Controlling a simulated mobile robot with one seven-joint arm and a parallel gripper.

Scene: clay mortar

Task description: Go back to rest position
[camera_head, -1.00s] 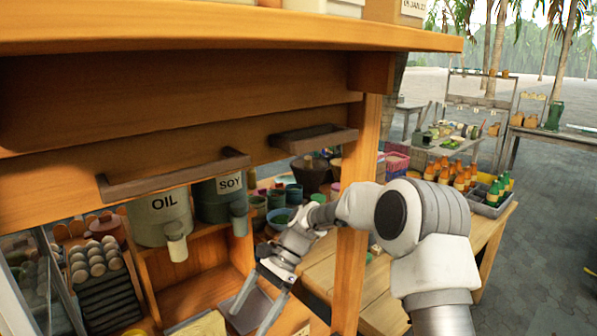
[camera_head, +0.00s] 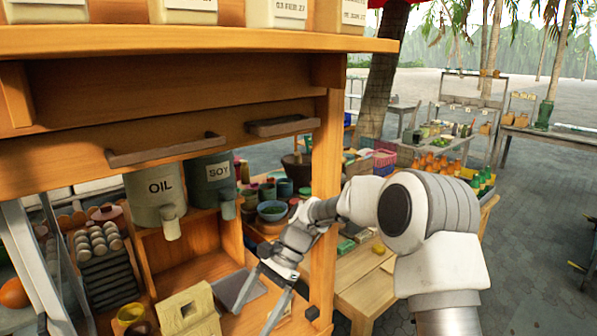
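My arm reaches in from the lower right, in front of the wooden stall. My gripper (camera_head: 258,300) hangs below the wrist with its two fingers spread apart. It is open, and nothing shows between the fingers. It is over the stall's wooden counter (camera_head: 237,322), near a dark flat tray (camera_head: 240,287). I cannot tell how high the fingertips are above the counter.
A wooden post (camera_head: 326,170) stands close to my forearm. OIL (camera_head: 155,197) and SOY (camera_head: 213,182) dispensers hang on the left. A yellowish box (camera_head: 188,312) stands left of the gripper. A wooden table (camera_head: 365,290) lies behind the arm. Paved floor (camera_head: 535,230) is open at right.

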